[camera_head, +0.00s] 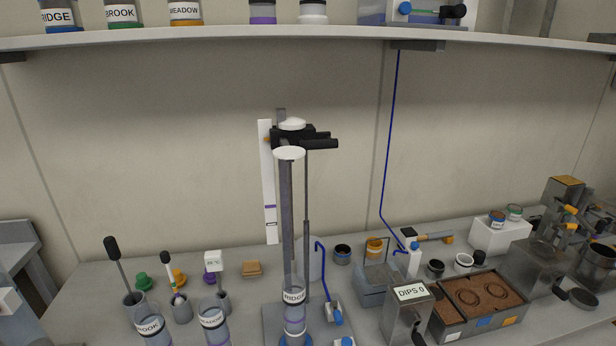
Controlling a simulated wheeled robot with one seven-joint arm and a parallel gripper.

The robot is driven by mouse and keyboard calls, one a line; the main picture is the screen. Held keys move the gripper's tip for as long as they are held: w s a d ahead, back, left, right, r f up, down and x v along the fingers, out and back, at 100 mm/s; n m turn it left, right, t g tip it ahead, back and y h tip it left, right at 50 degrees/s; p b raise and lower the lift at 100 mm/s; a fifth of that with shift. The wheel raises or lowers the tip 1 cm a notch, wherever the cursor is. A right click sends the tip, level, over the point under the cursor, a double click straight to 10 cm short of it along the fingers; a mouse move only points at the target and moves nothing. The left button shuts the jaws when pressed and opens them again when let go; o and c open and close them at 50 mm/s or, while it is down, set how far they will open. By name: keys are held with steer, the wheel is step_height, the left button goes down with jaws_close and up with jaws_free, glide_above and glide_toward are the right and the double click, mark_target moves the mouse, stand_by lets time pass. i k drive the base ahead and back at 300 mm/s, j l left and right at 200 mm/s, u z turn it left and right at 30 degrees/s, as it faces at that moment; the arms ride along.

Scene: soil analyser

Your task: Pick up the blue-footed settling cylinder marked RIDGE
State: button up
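The settling cylinder marked RIDGE (294,297) stands upright near the bottom centre of the head view. Its label is white, and a bit of its blue foot (291,340) shows at the bottom edge. A tall grey column (287,215) with a white round top rises directly behind or above it; I cannot tell whether the two are joined. A black clamp (300,137) on a thin rod stands at the column's top, beside a white scale strip (267,180). My gripper is not in view.
Cylinders marked BROOK (152,328) and apparently MEADOW (213,320) stand to the left. A blue tube and small valve (333,312) are close on the right, then a DIPS box (409,305) and soil tray (485,300). A shelf (230,38) with labelled jars overhangs the bench.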

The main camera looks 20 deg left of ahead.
mark_target(294, 286)
steer(key=u, duration=1.25)
steer(key=k+j+u, duration=0.15)
steer(key=j+u, duration=0.2)
